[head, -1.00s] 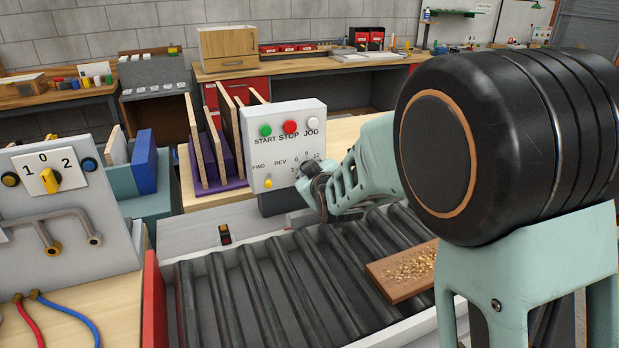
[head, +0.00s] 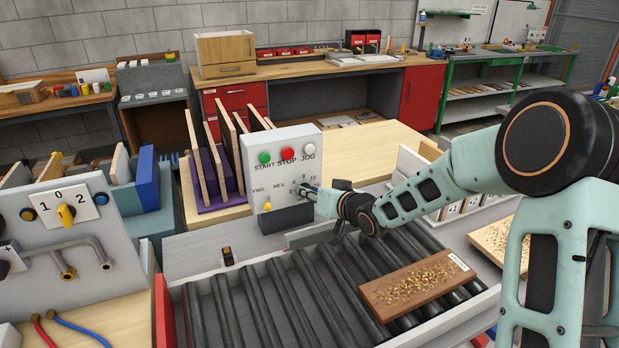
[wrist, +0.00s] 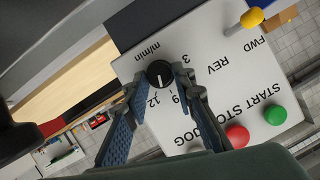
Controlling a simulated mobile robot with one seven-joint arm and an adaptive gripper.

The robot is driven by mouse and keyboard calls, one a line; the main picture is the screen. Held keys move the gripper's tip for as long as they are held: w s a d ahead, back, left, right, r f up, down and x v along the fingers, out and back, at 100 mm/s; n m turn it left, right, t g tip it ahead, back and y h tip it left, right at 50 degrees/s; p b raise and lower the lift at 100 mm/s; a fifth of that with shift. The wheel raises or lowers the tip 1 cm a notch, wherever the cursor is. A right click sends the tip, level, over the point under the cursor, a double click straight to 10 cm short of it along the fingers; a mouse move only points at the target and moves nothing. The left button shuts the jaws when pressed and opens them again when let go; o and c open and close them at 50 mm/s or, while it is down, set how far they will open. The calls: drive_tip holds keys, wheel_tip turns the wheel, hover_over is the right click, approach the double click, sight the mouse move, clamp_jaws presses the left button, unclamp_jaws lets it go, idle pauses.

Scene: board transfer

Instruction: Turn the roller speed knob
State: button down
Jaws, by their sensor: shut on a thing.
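The white control box (head: 262,160) stands behind the conveyor rollers, with its sloped face toward me. The black roller speed knob (wrist: 160,73) shows in the wrist view with a white pointer line directed toward the printed 9 and 12. My gripper (wrist: 162,80) has its fingers on either side of the knob and is shut on it. In the head view my gripper (head: 316,200) reaches the lower right of the box face and covers most of the knob. The scale marked m/min is partly hidden by the fingers.
Green START (head: 265,158), red STOP (head: 288,153) and white JOG (head: 308,151) buttons sit above the knob. A yellow-tipped FWD/REV lever (head: 267,207) is at left. A brown board (head: 415,287) with chips lies on the rollers (head: 290,300) below my arm.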

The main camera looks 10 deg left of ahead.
drive_tip(key=shift+w+d+m+g+y+p, duration=0.1)
drive_tip(key=shift+m+g+y+p, duration=0.15)
drive_tip(key=shift+m+y+p, duration=0.55)
drive_tip(key=shift+w+d+m+g+y+p, duration=0.1)
drive_tip(key=shift+m+g+y+p, duration=0.2)
drive_tip(key=shift+m+p, duration=1)
drive_tip(key=shift+f+p, duration=0.15)
drive_tip(key=shift+p, duration=0.25)
drive_tip(key=c, duration=1.6)
unclamp_jaws()
drive_tip(key=shift+a, duration=0.1)
drive_tip(key=v, duration=1.2)
